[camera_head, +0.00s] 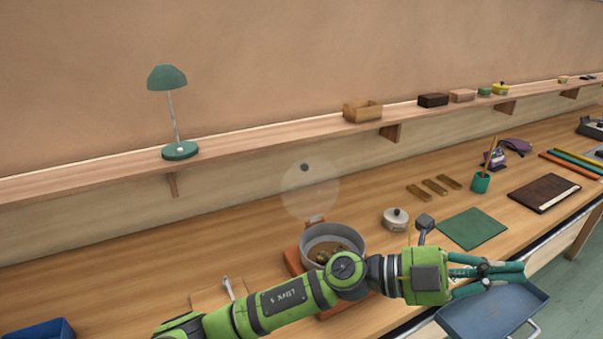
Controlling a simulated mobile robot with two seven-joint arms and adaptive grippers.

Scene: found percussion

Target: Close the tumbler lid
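The tumbler (308,241) is a round grey drum with brownish stones inside, on an orange-brown base. Its round translucent lid (310,198) with a dark knob stands raised behind the drum, so the drum is open. My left arm crosses in front and hides the front of the tumbler. My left gripper (522,272) is to the right of the tumbler, past the bench's front edge and pointing right. Its teal fingers come together at the tips, with nothing seen between them. My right gripper is not in view.
A small lidded white pot (395,219) and a dark hammer-like head (424,222) stand right of the tumbler. A green mat (473,228) lies beyond. A blue-grey tray (490,312) is below my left gripper. A shelf with a green lamp (180,150) runs along the wall.

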